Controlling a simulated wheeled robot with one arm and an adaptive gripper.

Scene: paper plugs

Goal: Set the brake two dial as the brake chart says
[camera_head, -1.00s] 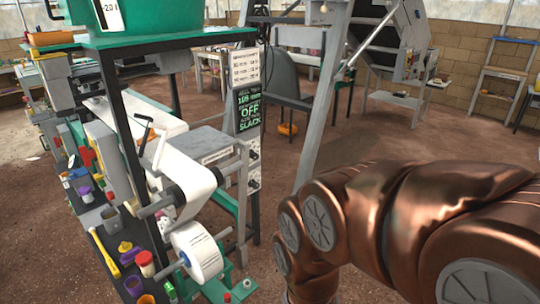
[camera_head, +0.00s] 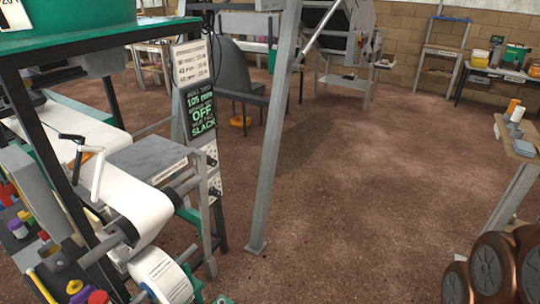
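A pale panel (camera_head: 212,165) with small dark parts sits lower on the same post. I cannot make out which part is the brake two dial or its setting.
A paper web (camera_head: 140,205) runs over the machine's rollers, with a paper roll (camera_head: 160,277) below. A grey leaning post (camera_head: 272,140) stands right of the panels. Bare brown floor (camera_head: 370,190) lies to its right. A wooden-topped stand (camera_head: 520,140) is at the right edge.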

